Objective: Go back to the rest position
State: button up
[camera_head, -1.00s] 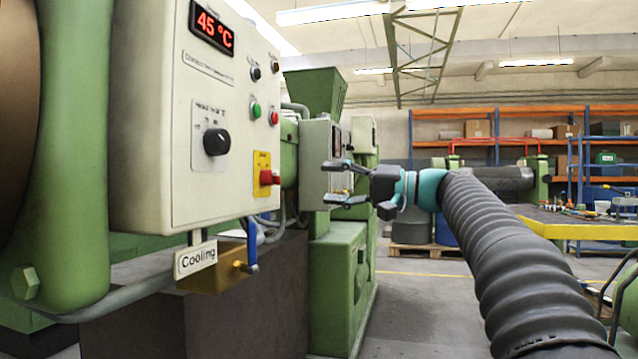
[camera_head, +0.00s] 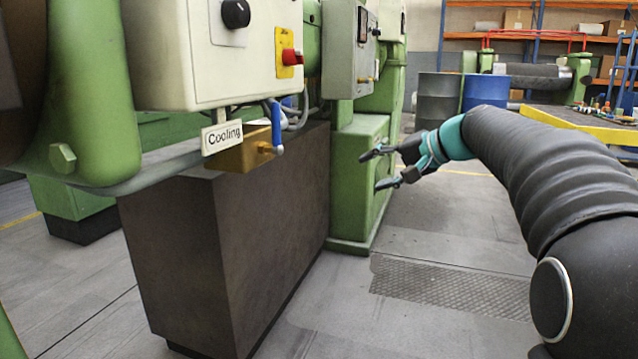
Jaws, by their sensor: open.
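My gripper (camera_head: 376,170) is open and empty, at the end of my dark ribbed arm that reaches in from the right. Its two fingers point left, in front of the green machine base (camera_head: 358,185) in the picture. Nothing is between the fingers. The control box (camera_head: 160,55) stands to the left, with a black knob (camera_head: 236,13) and a red switch on a yellow plate (camera_head: 289,58) in sight. The top of the box is cut off.
A dark brown block (camera_head: 230,225) stands under the control box. Grey floor (camera_head: 420,235) with a textured plate is clear below my gripper. Blue (camera_head: 484,91) and grey (camera_head: 437,98) drums stand behind. A yellow-edged table (camera_head: 590,122) is at the right, behind my arm.

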jog(key=s+d+f+n+g+h+p, duration=0.1)
jog(key=s+d+f+h, duration=0.15)
jog(key=s+f, duration=0.55)
jog(key=s+d+f+n+g+h+p, duration=0.15)
jog(key=s+f+h, duration=0.25)
jog(key=s, duration=0.9)
jog(key=s+d+f+n+g+h+p, duration=0.1)
jog(key=s+f+h+p, duration=0.15)
jog(key=s+f, duration=0.6)
jog(key=s+a+r+n+t, duration=0.1)
jog(key=s+r, duration=0.3)
jog(key=s, duration=0.2)
jog(key=shift+a+h+p, duration=0.3)
jog(key=shift+a+p, duration=0.05)
jog(key=shift+t, duration=0.25)
jog(key=c, duration=0.3)
jog(key=shift+a, duration=0.15)
jog(key=shift+c, duration=0.2)
